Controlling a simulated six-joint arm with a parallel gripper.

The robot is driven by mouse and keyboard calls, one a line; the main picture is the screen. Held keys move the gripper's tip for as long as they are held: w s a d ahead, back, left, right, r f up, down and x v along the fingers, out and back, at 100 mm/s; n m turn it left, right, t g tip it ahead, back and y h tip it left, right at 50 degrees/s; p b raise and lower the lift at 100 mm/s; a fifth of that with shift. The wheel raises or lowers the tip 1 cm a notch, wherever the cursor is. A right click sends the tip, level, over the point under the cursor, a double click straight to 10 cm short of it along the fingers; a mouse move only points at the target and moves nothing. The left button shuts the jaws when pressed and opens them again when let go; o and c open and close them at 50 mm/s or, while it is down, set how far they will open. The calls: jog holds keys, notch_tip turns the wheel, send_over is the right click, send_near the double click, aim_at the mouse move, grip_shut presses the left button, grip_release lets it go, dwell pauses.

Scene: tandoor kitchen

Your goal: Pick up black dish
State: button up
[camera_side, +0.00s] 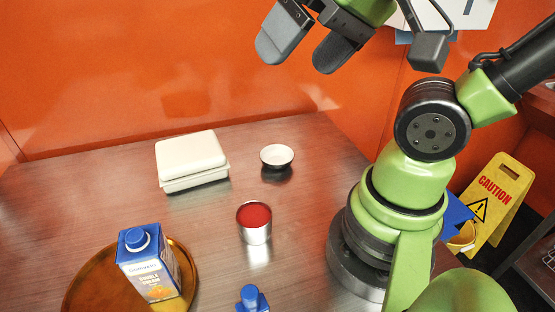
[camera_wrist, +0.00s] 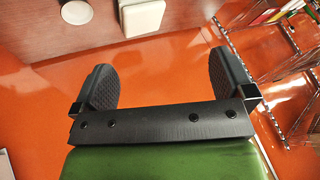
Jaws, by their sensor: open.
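A small round dish (camera_side: 277,155) stands on the table in the side view, right of the white lidded box. Its inside looks white; below its rim it looks dark, and I cannot tell dark wall from reflection. A round white shape in the wrist view (camera_wrist: 76,12), at the top left on the table, seems to be the same dish. My gripper (camera_side: 302,52) is at the top of the side view, high above the table and apart from the dish. In the wrist view my gripper (camera_wrist: 165,78) has its two fingers wide apart with nothing between them.
The white lidded box (camera_side: 192,160) is left of the dish. A tin with red contents (camera_side: 255,222) stands nearer the camera. A carton (camera_side: 150,265) stands on a round brass tray (camera_side: 85,290). A blue-capped thing (camera_side: 252,299) is at the bottom edge. Orange walls (camera_side: 140,70) surround the table.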

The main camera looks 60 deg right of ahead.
jog(key=w+d+f+g+h, duration=0.2)
jog(key=w+d+f+g, duration=0.1)
jog(key=w+d, duration=0.3)
jog(key=g, duration=0.4)
send_over(278, 163)
notch_tip(278, 163, down, 15)
jog(key=shift+n, duration=0.5)
jog(key=f, duration=0.7)
jog(key=shift+w+d+f, duration=0.1)
jog(key=shift+d+f, duration=0.05)
jog(key=shift+d, duration=0.2)
jog(key=f, duration=0.5)
jog(key=shift+a+f, duration=0.25)
jog(key=shift+f, duration=0.15)
jog(key=c, duration=0.7)
